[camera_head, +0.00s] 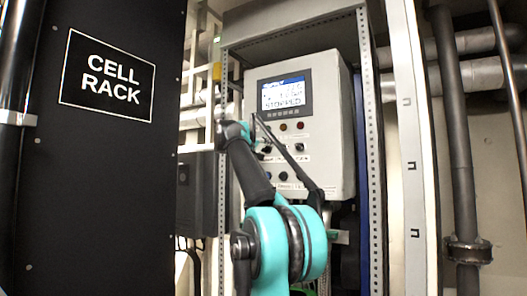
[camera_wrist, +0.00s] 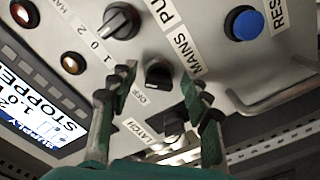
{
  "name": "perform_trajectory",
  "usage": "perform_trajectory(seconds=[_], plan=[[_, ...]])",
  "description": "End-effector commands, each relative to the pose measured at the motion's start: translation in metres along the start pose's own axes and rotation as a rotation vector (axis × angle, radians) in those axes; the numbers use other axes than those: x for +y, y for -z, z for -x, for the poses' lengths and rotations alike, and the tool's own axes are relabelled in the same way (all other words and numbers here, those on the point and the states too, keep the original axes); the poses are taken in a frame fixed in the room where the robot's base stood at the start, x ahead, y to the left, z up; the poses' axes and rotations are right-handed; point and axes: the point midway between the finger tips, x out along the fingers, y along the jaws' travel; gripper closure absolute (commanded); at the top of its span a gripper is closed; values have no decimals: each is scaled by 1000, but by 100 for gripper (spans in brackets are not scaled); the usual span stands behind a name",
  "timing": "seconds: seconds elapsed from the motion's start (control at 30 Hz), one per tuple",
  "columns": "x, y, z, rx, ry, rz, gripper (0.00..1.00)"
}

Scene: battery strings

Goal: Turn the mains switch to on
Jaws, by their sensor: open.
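The mains switch is a black rotary knob (camera_wrist: 158,73) on the grey panel. The MAINS label (camera_wrist: 183,50) is beside it and an OFF mark (camera_wrist: 140,97) is near its lower left. My gripper (camera_wrist: 160,95) is open, with one green finger on each side of the knob in the wrist view. I cannot tell whether the fingers touch it. The knob's exact pointer angle is hard to read. In the head view, my gripper (camera_head: 262,146) is at the front of the grey control box (camera_head: 325,120), and my arm hides part of its lower left.
Another black knob (camera_wrist: 122,20), a blue button (camera_wrist: 243,22) and a LATCH label (camera_wrist: 140,131) are close by. A metal handle (camera_wrist: 270,98) sticks out at right. The lit display (camera_wrist: 35,105) reads STOPPED. A black CELL RACK panel (camera_head: 100,180) stands at left in the head view.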

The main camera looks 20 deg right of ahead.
Motion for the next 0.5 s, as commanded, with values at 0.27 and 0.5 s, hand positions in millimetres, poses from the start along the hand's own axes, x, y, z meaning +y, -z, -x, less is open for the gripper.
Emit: perform_trajectory(seconds=[0.27,0.5], plan=[[0,1,25,2,2,0,52],[-1,1,74,3,3,0,52]])
